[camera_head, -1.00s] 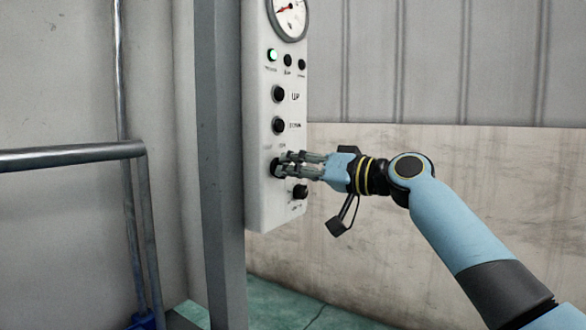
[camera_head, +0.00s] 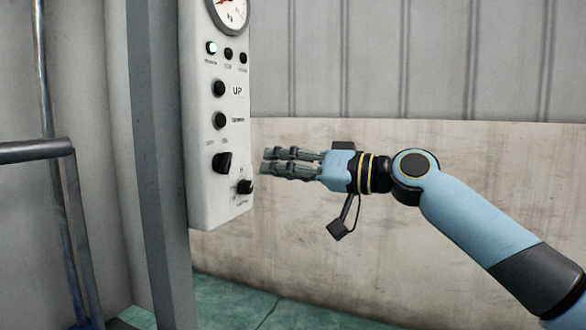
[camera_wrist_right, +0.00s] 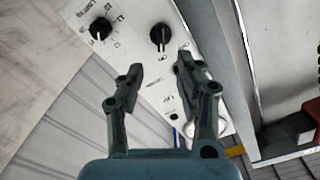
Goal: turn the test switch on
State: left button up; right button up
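The control panel (camera_head: 205,205) is a white upright box with black knobs. The larger black rotary knob (camera_head: 222,161), under two small labels that look like off and on, seems to be the test switch. Its upper end appears to lean toward the right label, but its exact setting is hard to tell. It also shows in the right wrist view (camera_wrist_right: 160,37) with a white pointer line. My right gripper (camera_head: 264,160) is just right of the panel, apart from the knob. Its fingers (camera_wrist_right: 160,66) are open and empty in the wrist view. My left gripper is out of view.
A second black knob (camera_head: 245,186) sits lower right on the panel. A grey post (camera_head: 160,170) stands left of the panel. Space right of it is open.

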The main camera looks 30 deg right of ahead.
jog(key=shift+v, duration=1.3)
